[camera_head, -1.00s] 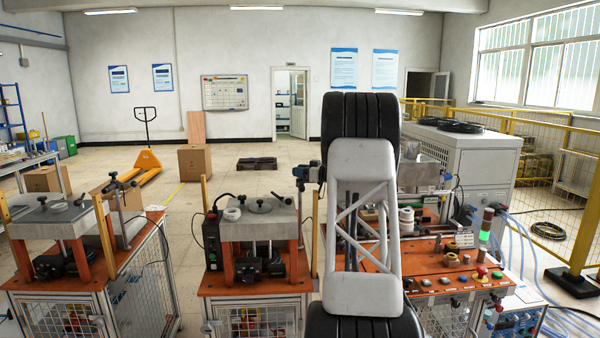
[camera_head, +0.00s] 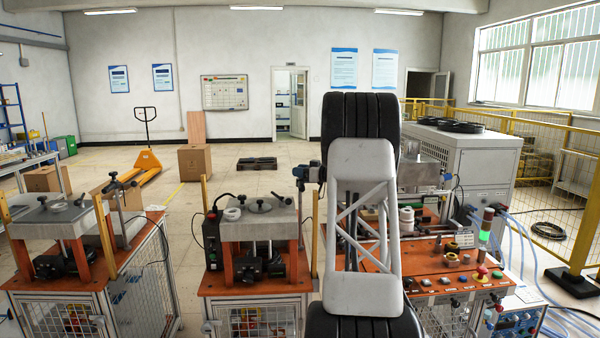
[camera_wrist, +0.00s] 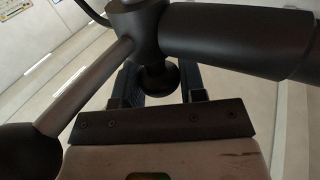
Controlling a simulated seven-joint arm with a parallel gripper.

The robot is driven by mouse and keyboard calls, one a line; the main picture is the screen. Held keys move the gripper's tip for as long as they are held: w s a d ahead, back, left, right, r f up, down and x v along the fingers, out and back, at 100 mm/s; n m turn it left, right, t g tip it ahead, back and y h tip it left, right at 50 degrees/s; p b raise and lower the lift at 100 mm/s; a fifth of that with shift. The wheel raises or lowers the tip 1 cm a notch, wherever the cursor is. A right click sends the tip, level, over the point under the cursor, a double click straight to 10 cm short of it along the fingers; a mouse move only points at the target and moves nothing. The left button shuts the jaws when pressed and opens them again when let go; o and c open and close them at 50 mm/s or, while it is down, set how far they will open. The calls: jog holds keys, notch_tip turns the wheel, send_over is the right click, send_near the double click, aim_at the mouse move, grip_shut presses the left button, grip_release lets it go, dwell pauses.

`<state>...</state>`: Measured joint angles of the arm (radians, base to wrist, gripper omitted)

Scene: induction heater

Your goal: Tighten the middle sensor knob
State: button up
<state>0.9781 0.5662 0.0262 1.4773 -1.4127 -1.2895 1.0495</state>
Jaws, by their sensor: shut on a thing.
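In the wrist view, a dark round knob (camera_wrist: 158,80) sits between the two fingers of my gripper (camera_wrist: 160,88). The fingers close on its sides from left and right. The knob hangs below a dark clamp block (camera_wrist: 140,22) joined to a thick black cylinder (camera_wrist: 235,42) and a thinner grey rod (camera_wrist: 88,88). Whether this is the middle knob cannot be told from this close.
A dark ball-shaped part (camera_wrist: 22,150) is close on the left in the wrist view. In the head view, a press station (camera_head: 258,222) stands left of my arm. An orange control bench (camera_head: 465,275) with buttons and a signal lamp (camera_head: 485,235) is at the right.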

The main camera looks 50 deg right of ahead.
jog(key=o, duration=0.9)
jog(key=shift+c, duration=0.2)
jog(key=shift+s, duration=0.1)
jog(key=v, duration=0.7)
jog(key=shift+s, duration=0.3)
jog(key=shift+d, duration=0.1)
